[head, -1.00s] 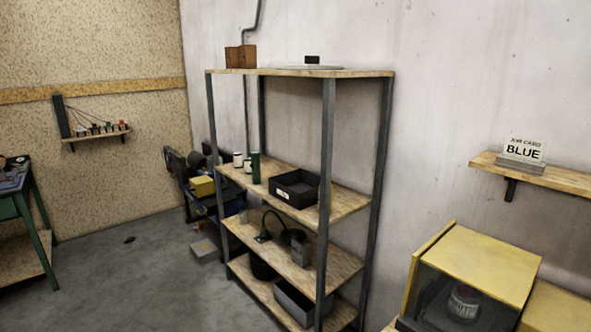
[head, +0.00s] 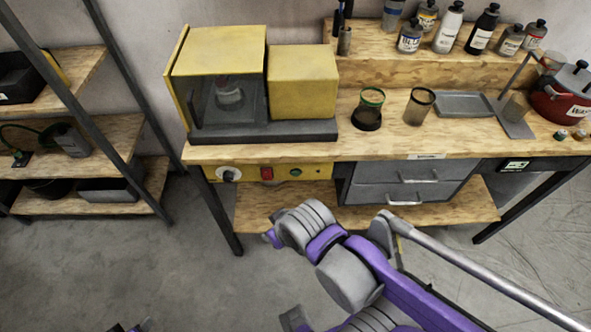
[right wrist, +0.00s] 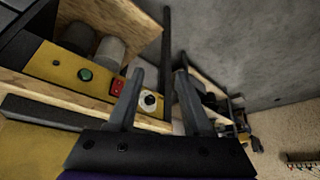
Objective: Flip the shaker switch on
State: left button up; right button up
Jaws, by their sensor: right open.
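The yellow shaker (head: 215,55) stands on the left end of the wooden bench, with a can behind its clear front door. Below the bench top is a yellow control panel (head: 317,172) with a red switch (head: 266,173), a white-ringed knob (head: 229,174) and a green button (head: 295,171). The right wrist view also shows the red switch (right wrist: 117,86), knob (right wrist: 149,99) and green button (right wrist: 85,74). My right gripper (right wrist: 160,72) is open and empty; the knob shows between its fingers, and the switch is left of the left finger.
Two cups (head: 418,106), a grey tray (head: 465,104) and a red pot (head: 562,97) stand on the bench, with several bottles on the raised shelf behind. Grey drawers (head: 405,185) are right of the panel. A metal-framed shelf (head: 100,135) stands at left. Floor is clear in front.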

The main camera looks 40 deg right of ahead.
aim_at(267, 175)
jog(key=z, duration=1.15)
